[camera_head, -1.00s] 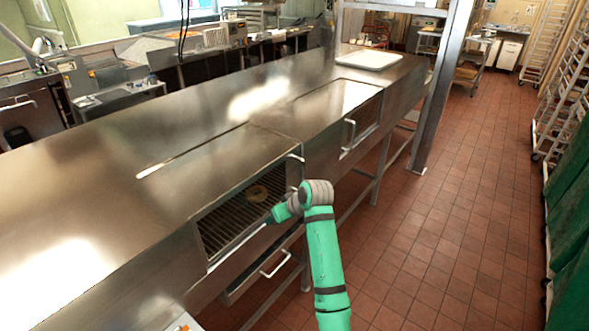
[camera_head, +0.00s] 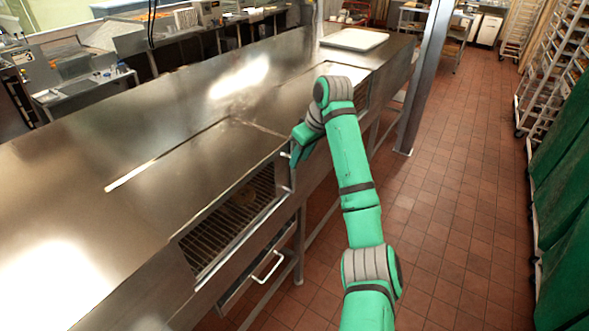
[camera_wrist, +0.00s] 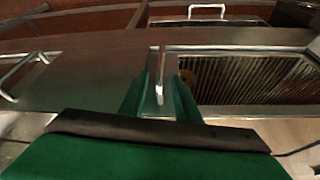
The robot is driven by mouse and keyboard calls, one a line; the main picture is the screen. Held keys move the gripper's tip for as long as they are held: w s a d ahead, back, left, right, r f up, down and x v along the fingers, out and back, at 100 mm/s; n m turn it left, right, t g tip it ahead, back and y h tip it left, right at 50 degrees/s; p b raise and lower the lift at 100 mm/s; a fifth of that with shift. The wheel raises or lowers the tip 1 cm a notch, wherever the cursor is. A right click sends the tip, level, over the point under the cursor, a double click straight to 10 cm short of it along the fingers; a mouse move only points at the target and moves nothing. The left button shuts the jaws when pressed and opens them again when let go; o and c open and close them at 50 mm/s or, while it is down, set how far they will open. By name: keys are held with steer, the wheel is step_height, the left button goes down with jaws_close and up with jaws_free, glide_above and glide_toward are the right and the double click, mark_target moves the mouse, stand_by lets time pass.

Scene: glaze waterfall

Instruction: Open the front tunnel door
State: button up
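The front tunnel opening shows a wire rack (camera_head: 222,228) in the long steel tunnel's side; no panel covers the visible rack. A pale upright handle (camera_head: 286,180) stands at the opening's right end, partly hidden by my gripper (camera_head: 294,158). In the wrist view, this handle (camera_wrist: 160,72) lies between my two green fingers (camera_wrist: 160,95), with gaps on both sides, so the gripper is open around it. A plain steel panel (camera_wrist: 85,85) is left of the handle there, and the rack (camera_wrist: 255,80) is right. Contact with the handle cannot be told.
A lower drawer handle (camera_head: 268,266) juts out below the opening. A white tray (camera_head: 354,39) lies on the tunnel's far top. Another handle (camera_wrist: 18,72) is at the wrist view's left. The tiled floor (camera_head: 455,190) is clear; racks and green covers (camera_head: 568,190) line the right.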

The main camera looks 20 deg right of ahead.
glide_above(294, 189)
step_height(294, 189, down, 5)
steer(key=shift+w+d+f, duration=0.1)
steer(key=shift+w+f, duration=0.1)
steer(key=shift+f, duration=0.25)
steer(key=shift+w+f, duration=0.15)
steer(key=shift+f, duration=0.3)
jaws_close()
